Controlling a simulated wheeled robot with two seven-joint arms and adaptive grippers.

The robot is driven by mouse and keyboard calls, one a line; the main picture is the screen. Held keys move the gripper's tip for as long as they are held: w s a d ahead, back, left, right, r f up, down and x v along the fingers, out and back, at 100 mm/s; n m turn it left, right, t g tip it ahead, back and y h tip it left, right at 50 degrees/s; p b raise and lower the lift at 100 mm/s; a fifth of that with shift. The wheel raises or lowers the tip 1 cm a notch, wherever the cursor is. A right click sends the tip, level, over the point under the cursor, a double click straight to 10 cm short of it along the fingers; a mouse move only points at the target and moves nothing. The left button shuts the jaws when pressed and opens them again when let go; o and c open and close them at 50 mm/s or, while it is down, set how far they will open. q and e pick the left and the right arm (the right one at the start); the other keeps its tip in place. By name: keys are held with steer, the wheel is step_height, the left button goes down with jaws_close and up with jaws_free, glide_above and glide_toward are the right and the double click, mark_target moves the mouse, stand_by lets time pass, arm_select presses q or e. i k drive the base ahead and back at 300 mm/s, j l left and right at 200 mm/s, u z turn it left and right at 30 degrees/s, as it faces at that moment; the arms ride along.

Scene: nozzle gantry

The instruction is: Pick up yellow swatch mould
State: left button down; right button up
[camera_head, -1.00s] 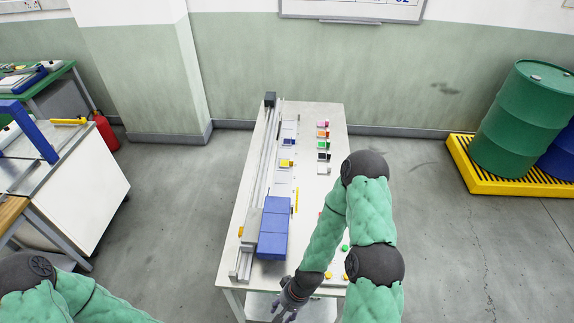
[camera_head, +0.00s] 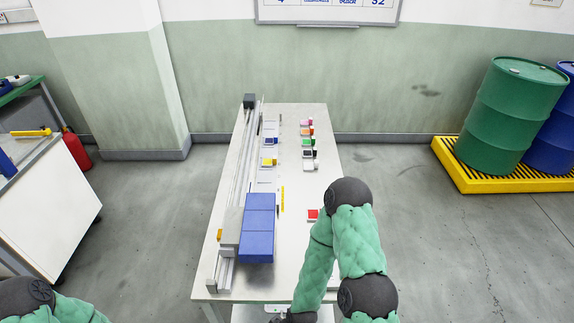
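A small yellow block, apparently the yellow swatch mould (camera_head: 269,161), sits on a pale spot beside the rail on the white table (camera_head: 300,255). A small blue block (camera_head: 269,141) sits just beyond it in the same row. My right arm comes in over the table's right side. Its gripper (camera_head: 292,318) is at the bottom edge, near the table's front, far from the yellow block. It is mostly cut off, so its fingers cannot be judged. My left arm shows only at the bottom left corner; its gripper is out of the picture.
Blue boxes (camera_head: 258,228) stand beside the long rail (camera_head: 238,170) on the table's left. Several coloured blocks line the right, including a green one (camera_head: 308,142). A red piece (camera_head: 313,215) lies beside my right arm. A thin yellow strip (camera_head: 283,199) lies mid-table.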

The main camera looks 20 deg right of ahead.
mark_target(267, 163)
steer(key=z, duration=2.35)
steer(key=l+z, duration=0.1)
steer(key=z, duration=0.75)
steer(key=i+z, duration=0.1)
steer(key=z, duration=0.7)
steer(key=i+u, duration=0.3)
steer(key=i, duration=0.15)
steer(key=i+u, duration=0.3)
steer(key=i, duration=0.15)
steer(key=i+l+u, duration=0.25)
steer(key=i, duration=0.2)
steer(key=i+l+u, duration=0.3)
steer(key=i+j+u, duration=0.25)
steer(key=u, duration=0.2)
steer(key=i+j+u, duration=0.1)
steer(key=i+u, duration=0.7)
steer(key=u, duration=0.15)
steer(key=i+l+u, duration=0.15)
steer(key=i+u, duration=0.5)
steer(key=i, duration=0.7)
steer(key=i+u, duration=0.2)
steer(key=i, duration=0.7)
steer(key=i+u, duration=0.3)
steer(key=u, duration=0.15)
steer(key=i+l+u, duration=0.2)
steer(key=u, duration=0.25)
steer(key=i+l+u, duration=0.25)
steer(key=u, duration=0.2)
steer(key=i, duration=0.05)
